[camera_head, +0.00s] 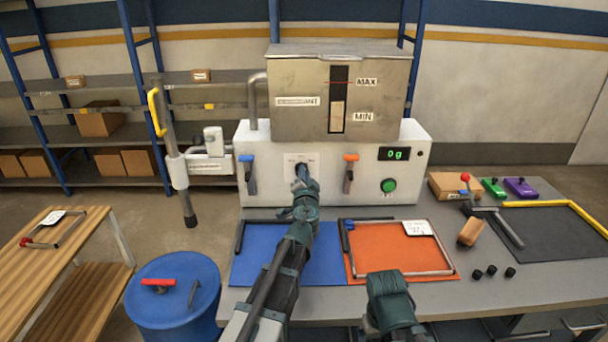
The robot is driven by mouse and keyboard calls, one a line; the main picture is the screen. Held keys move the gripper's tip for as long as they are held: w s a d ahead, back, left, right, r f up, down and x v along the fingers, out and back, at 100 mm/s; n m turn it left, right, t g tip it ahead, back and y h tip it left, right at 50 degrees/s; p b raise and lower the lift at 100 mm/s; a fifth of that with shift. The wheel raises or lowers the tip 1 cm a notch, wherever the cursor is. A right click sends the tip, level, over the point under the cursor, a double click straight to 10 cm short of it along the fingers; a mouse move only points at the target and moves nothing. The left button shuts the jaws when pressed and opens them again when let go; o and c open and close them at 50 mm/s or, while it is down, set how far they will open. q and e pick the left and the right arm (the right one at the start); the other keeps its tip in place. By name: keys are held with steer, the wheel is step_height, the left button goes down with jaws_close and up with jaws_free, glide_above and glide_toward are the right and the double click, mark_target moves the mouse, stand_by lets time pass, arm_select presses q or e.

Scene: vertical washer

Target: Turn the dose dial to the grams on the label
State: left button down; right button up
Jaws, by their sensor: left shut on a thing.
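The white machine panel (405,180) stands at the back of the bench. Its small display (394,154) reads 0 g. My left gripper (303,178) reaches up to the middle of the panel and is shut on the dose dial, which it mostly hides, on a pale plate (310,159). I cannot tell the dial's angle or read its markings. A white label (418,228) lies at the upper right of the orange mat (385,255); its writing is too small to read. Part of my right arm shows at the bottom centre, but its gripper cannot be seen.
A blue-handled lever (247,160) and an orange-handled lever (351,159) flank the dial. A green button (388,185) sits below the display. A metal tank (300,95) stands above. A blue mat (265,265) lies under my left arm; small black pieces (492,270) lie right.

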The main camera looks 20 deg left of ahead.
stand_by(0.4)
arm_select(q)
steer(key=c, duration=0.9)
jaws_free()
steer(key=shift+s, duration=0.1)
